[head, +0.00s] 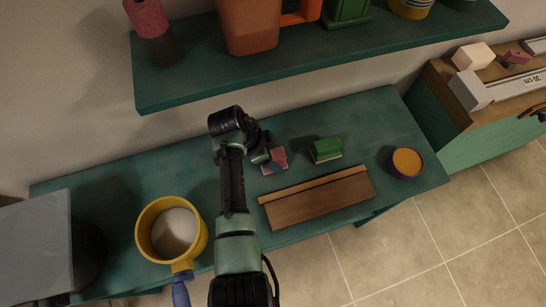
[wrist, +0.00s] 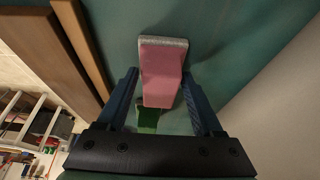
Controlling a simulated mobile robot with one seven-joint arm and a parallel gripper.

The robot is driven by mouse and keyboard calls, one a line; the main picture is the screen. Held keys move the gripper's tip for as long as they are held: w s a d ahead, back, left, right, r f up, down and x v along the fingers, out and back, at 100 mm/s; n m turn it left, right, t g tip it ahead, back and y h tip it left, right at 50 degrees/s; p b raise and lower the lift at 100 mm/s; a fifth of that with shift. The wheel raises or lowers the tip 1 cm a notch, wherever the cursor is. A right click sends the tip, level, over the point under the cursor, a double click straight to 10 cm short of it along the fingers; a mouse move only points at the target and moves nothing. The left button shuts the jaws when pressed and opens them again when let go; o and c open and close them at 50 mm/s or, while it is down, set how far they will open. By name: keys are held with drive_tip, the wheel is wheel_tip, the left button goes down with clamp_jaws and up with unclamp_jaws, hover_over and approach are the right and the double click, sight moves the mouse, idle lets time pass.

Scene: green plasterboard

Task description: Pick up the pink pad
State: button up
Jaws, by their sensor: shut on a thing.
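The pink pad (head: 275,161) is at the middle of the green-topped table, beside the tip of my arm. In the wrist view the pink pad (wrist: 161,72) shows a pink face with a grey edge at its far end. My gripper (wrist: 160,76) has one blue finger on each side of the pad and is shut on it. In the head view my gripper (head: 262,153) partly covers the pad. I cannot tell whether the pad is clear of the tabletop.
A green block (head: 325,149) sits right of the pad; a brown board (head: 316,201) lies in front. An orange-topped cup (head: 406,162) stands at the right, a yellow pot (head: 145,238) at the left. A shelf (head: 300,62) overhangs the back. The table (head: 375,120) has bare room behind the block.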

sight(274, 157)
drive_tip(key=shift+r, duration=0.1)
drive_tip(key=shift+s+r, duration=0.1)
drive_tip(key=shift+r, duration=0.05)
drive_tip(key=r, duration=0.3)
drive_tip(key=r+b, duration=0.1)
drive_tip(key=r, duration=0.2)
drive_tip(key=shift+s+d+r, duration=0.1)
drive_tip(key=shift+s+r, duration=0.1)
drive_tip(key=shift+r, duration=0.2)
drive_tip(key=s+d+b, duration=0.1)
drive_tip(key=s+d, duration=0.2)
drive_tip(key=s, duration=0.6)
drive_tip(key=s+d+b, duration=0.1)
drive_tip(key=s+d, duration=0.2)
drive_tip(key=s, duration=0.6)
drive_tip(key=shift+s+f, duration=0.15)
drive_tip(key=shift+s, duration=0.1)
drive_tip(key=o, duration=0.9)
drive_tip(key=c, duration=0.6)
drive_tip(key=shift+c, duration=0.2)
